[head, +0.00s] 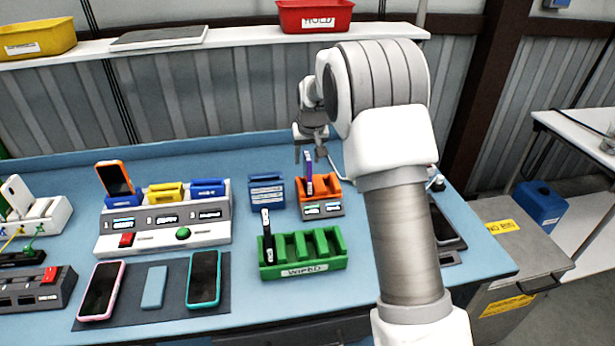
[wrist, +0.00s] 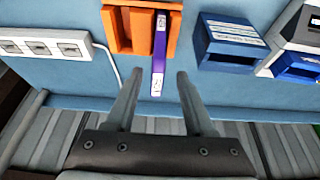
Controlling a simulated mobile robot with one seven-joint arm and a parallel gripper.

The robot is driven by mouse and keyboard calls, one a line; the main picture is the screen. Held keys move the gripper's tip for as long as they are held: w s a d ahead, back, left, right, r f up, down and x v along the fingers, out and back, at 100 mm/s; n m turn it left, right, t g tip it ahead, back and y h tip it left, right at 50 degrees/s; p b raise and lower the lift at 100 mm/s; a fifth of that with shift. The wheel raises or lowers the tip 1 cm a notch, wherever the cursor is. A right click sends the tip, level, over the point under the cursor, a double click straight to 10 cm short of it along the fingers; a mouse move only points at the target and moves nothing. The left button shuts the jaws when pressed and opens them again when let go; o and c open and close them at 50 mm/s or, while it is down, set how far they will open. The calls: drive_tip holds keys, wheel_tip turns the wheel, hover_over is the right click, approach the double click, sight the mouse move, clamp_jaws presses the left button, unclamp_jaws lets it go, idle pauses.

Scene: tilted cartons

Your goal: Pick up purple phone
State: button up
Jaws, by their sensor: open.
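The purple phone (head: 309,174) stands on edge in a slot of the orange rack (head: 333,188) at the back of the blue workbench. My gripper (head: 309,156) is open, above and just behind the phone in the head view. In the wrist view my gripper (wrist: 159,77) has its two fingertips apart, with the phone's near end lined up between them. I see no contact. The phone's lower part is hidden in the rack.
A blue holder (head: 266,191) stands left of the orange rack. A green rack (head: 303,254) with a dark phone is in front. A grey-white station (head: 165,225) is further left. A white power strip (wrist: 45,43) and cable lie near the rack. A shelf with a red bin (head: 314,15) hangs behind.

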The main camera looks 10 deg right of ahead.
drive_tip(key=shift+x, duration=1.15)
drive_tip(key=shift+p+x, duration=0.45)
drive_tip(key=shift+x, duration=2.35)
drive_tip(key=shift+s+d+f, duration=0.1)
drive_tip(key=shift+s+d, duration=0.05)
drive_tip(key=shift+s, duration=0.1)
clamp_jaws()
